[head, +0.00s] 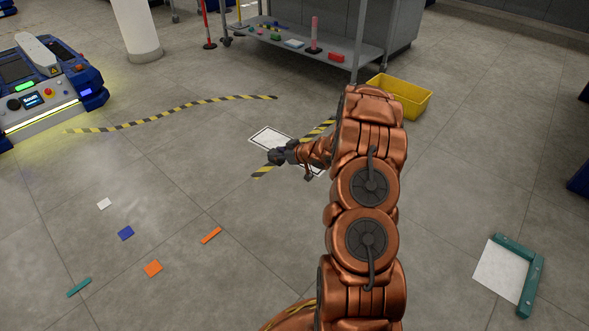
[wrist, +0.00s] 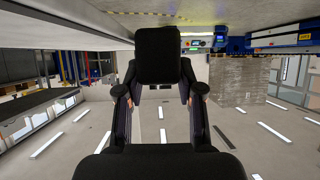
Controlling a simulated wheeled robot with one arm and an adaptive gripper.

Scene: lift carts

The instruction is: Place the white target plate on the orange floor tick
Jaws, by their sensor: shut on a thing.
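A white plate-like rectangle with a dark border (head: 266,135) lies on the floor near the middle of the head view. My gripper (head: 278,157) shows in front of it and hides part of it; I cannot tell the height between them. In the wrist view my gripper (wrist: 158,92) is shut on a dark block-like thing (wrist: 157,55), whose identity is unclear. A thin orange tick (head: 211,235) lies on the floor at lower left. A plain white square (head: 500,272) lies at lower right. I cannot tell which white piece is the target plate.
Teal bars (head: 532,282) edge the plain white square. An orange square (head: 152,268), blue square (head: 126,233), white patch (head: 104,203) and teal tick (head: 79,287) lie at left. A yellow bin (head: 405,95), shelf cart (head: 335,48) and blue mobile cart (head: 50,80) stand farther back.

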